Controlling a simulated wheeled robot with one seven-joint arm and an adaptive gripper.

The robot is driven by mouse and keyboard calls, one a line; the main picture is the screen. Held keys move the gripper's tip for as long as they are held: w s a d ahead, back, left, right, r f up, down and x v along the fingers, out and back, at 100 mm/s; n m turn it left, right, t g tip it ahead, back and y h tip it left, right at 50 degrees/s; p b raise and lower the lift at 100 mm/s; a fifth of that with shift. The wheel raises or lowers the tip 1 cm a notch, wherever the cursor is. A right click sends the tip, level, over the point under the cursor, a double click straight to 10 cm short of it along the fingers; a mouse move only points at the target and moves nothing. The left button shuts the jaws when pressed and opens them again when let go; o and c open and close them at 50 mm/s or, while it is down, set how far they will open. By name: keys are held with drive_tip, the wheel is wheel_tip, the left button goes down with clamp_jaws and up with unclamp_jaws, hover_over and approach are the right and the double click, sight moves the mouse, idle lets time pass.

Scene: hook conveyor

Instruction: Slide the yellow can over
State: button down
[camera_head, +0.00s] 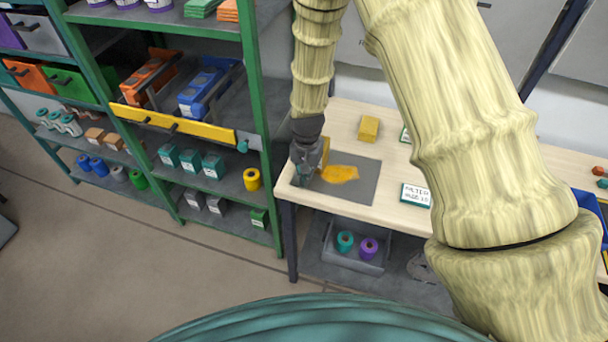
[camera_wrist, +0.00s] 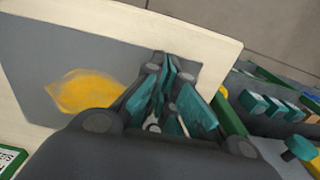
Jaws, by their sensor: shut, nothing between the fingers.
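My gripper (camera_head: 303,176) points down over the near left corner of a grey mat on the wooden table. Its teal fingers (camera_wrist: 168,68) are shut with nothing between them. A yellow upright thing (camera_head: 325,152), probably the yellow can, shows just right of and behind the gripper, partly hidden by it. I cannot tell whether they touch. A flat orange-yellow patch (camera_head: 340,174) lies on the mat to the right of the gripper. It also shows left of the fingers in the wrist view (camera_wrist: 85,92).
A yellow block (camera_head: 368,128) sits behind the mat. A white label card (camera_head: 415,195) lies right of it. A green-framed shelf (camera_head: 262,130) with bins and rolls, one yellow (camera_head: 252,179), stands close on the left. A grey bin (camera_head: 355,258) is under the table.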

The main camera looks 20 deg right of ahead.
drive_tip(key=shift+w+d, duration=0.5)
drive_tip(key=shift+w, duration=0.15)
drive_tip(key=shift+w+d+f, duration=0.1)
drive_tip(key=shift+w+d, duration=0.05)
drive_tip(key=shift+w, duration=0.05)
drive_tip(key=w+d+b, duration=0.1)
drive_tip(key=w+d, duration=0.2)
drive_tip(key=w, duration=0.2)
drive_tip(key=w+d+b, duration=0.2)
drive_tip(key=w+d, duration=0.2)
drive_tip(key=w+d+b, duration=0.1)
drive_tip(key=w+d, duration=0.2)
drive_tip(key=w, duration=0.2)
drive_tip(key=shift+w+d, duration=0.2)
drive_tip(key=shift+w, duration=0.15)
drive_tip(key=shift+s+a, duration=0.15)
